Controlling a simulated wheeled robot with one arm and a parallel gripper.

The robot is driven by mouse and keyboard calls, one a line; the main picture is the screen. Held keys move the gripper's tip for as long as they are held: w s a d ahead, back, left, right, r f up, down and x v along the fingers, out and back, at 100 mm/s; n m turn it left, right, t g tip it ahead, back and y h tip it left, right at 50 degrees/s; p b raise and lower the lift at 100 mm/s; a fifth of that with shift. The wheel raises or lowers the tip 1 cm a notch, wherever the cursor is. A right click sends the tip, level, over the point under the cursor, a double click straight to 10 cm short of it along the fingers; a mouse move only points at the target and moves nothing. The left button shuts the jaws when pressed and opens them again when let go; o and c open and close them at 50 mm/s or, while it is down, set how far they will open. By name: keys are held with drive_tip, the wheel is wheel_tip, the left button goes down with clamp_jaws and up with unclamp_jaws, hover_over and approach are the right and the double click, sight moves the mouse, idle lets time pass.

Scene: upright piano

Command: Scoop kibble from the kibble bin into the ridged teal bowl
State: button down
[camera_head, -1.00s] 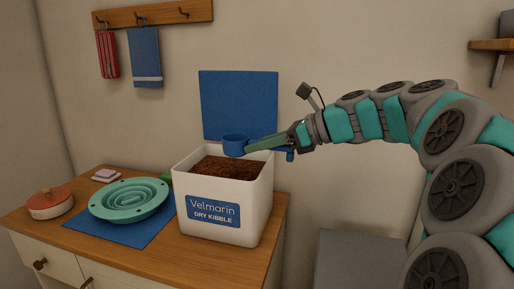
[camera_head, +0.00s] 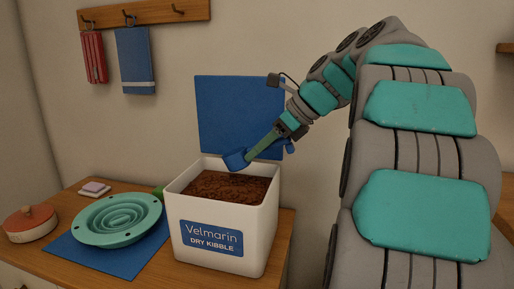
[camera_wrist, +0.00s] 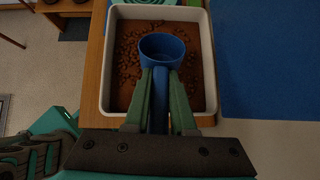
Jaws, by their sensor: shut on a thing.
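The white kibble bin (camera_head: 222,226), labelled "Velmarin DRY KIBBLE", stands open on the wooden counter with brown kibble (camera_head: 226,187) inside. My gripper (camera_head: 264,146) is shut on a blue scoop (camera_head: 236,160), held tilted just above the kibble near the bin's back rim. In the wrist view the scoop (camera_wrist: 162,47) lies between the green fingers (camera_wrist: 160,88) over the kibble (camera_wrist: 128,62), and its cup looks empty. Whether the cup touches the kibble I cannot tell. The ridged teal bowl (camera_head: 118,219) sits left of the bin on a blue mat (camera_head: 92,262).
A round lidded pot (camera_head: 30,222) stands at the counter's left edge. A small pink and white stack (camera_head: 94,189) lies behind the bowl. A green object (camera_head: 158,191) is partly hidden behind the bin. A blue panel (camera_head: 225,105) stands behind the bin; towels hang on the wall.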

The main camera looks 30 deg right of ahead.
sight(236, 159)
drive_tip(key=shift+f+g+h, duration=0.3)
drive_tip(key=shift+g+h, duration=0.6)
drive_tip(key=shift+g, duration=0.3)
drive_tip(key=shift+w+a+f+t+y+b, duration=0.9)
drive_tip(key=shift+w+a+f+t+b, duration=0.15)
drive_tip(key=shift+f, duration=1.6)
drive_tip(key=shift+w+a+f+t+y+b, duration=0.95)
drive_tip(key=shift+w+a+f, duration=0.15)
drive_tip(key=shift+f, duration=1.5)
drive_tip(key=shift+t+y, duration=0.35)
drive_tip(key=shift+t, duration=0.25)
drive_tip(key=r+p, duration=0.2)
drive_tip(key=r, duration=0.1)
drive_tip(key=r+p, duration=0.2)
drive_tip(key=shift+s+d+r, duration=0.1)
drive_tip(key=shift+d+r, duration=0.15)
drive_tip(key=shift+d, duration=0.1)
drive_tip(key=shift+r+t+y, duration=0.3)
drive_tip(key=shift+r+y, duration=0.1)
drive_tip(key=shift+r, duration=2.25)
